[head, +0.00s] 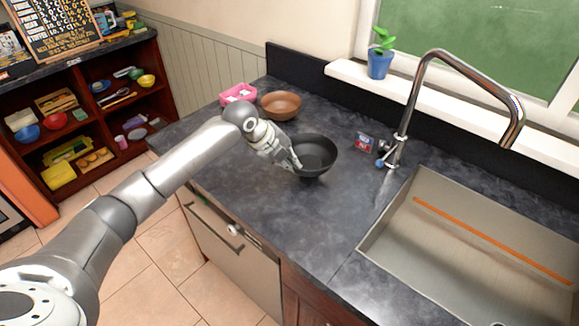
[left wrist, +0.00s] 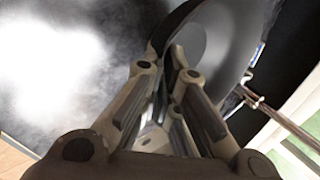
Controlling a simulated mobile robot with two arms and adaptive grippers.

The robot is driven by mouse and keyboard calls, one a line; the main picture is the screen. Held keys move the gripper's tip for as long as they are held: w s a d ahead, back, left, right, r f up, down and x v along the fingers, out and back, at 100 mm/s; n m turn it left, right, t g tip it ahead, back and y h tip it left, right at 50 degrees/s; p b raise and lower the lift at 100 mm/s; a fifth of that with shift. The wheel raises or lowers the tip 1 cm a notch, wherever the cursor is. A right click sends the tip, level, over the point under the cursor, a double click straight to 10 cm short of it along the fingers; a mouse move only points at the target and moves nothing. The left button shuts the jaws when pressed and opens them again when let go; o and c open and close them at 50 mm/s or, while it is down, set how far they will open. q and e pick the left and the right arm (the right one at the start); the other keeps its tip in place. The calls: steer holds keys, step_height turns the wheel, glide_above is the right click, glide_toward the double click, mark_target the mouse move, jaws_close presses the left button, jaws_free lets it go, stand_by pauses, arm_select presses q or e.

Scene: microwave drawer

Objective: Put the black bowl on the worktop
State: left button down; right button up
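The black bowl (head: 318,153) is over the dark worktop (head: 270,205), left of the sink. I cannot tell whether its base touches the surface. My left gripper (head: 294,163) is at the bowl's left rim. In the left wrist view the two fingertips (left wrist: 170,62) are close together with the rim of the black bowl (left wrist: 232,40) between them, so the gripper looks shut on the rim. The fingers hide part of the bowl there. My right gripper is not in view.
A brown bowl (head: 281,105) and a pink container (head: 238,94) stand behind my left gripper. A small box (head: 364,143) and the faucet (head: 398,145) are right of the black bowl. The sink (head: 470,255) is at the right. The worktop in front of the bowl is clear.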

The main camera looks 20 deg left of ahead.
arm_select(q)
steer(key=shift+w+f, duration=0.3)
steer(key=shift+f, duration=0.05)
steer(key=shift+w+a+f+p, duration=0.1)
steer(key=shift+a+f+p, duration=0.05)
steer(key=shift+f+p, duration=0.25)
step_height(320, 180, down, 2)
steer(key=shift+p, duration=0.55)
steer(key=shift+f, duration=0.25)
steer(key=shift+f, duration=0.2)
steer(key=c, duration=1.6)
jaws_free()
steer(key=shift+c, duration=0.2)
